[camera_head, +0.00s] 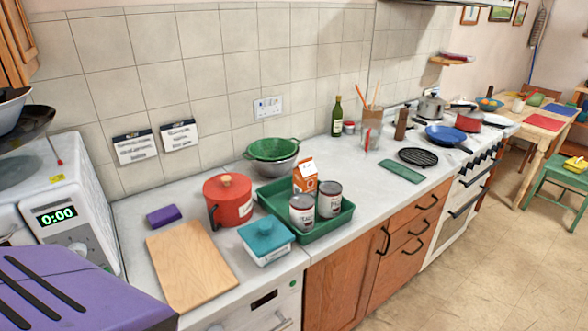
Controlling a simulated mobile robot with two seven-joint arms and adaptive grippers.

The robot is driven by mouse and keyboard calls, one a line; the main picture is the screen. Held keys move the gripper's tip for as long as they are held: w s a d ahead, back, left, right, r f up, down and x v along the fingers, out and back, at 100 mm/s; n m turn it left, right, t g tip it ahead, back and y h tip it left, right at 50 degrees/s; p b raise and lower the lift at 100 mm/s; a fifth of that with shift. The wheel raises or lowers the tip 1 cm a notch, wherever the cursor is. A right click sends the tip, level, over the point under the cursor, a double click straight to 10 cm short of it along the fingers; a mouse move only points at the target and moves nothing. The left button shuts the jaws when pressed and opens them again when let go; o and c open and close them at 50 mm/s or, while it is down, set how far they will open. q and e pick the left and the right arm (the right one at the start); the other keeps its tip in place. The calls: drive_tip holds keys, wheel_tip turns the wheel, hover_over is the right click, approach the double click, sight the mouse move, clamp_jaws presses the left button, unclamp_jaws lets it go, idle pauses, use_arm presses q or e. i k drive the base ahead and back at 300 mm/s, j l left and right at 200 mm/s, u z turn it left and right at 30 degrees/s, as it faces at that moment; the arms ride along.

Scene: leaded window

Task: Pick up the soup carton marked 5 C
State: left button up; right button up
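An orange carton with a white gabled top (305,178) stands upright in a green tray (317,238) on the counter. Its marking is too small to read, so I cannot tell whether it says 5 C. Two grey cans with pale labels, a left can (302,212) and a right can (329,199), stand in front of the carton and hide its lower part. No other carton is clearly visible. Neither of my grippers is in view.
A red pot (228,200) and a teal-lidded box (266,242) stand left of the tray. A green colander (273,149) in a metal bowl is behind it. A wooden board (190,262) lies farther left. Counter right of the tray is mostly clear before a green mat (401,171).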

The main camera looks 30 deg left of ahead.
sight(305, 174)
drive_tip(key=i+l+u, duration=0.25)
drive_tip(key=i+u, duration=0.2)
drive_tip(key=i+l+u, duration=0.5)
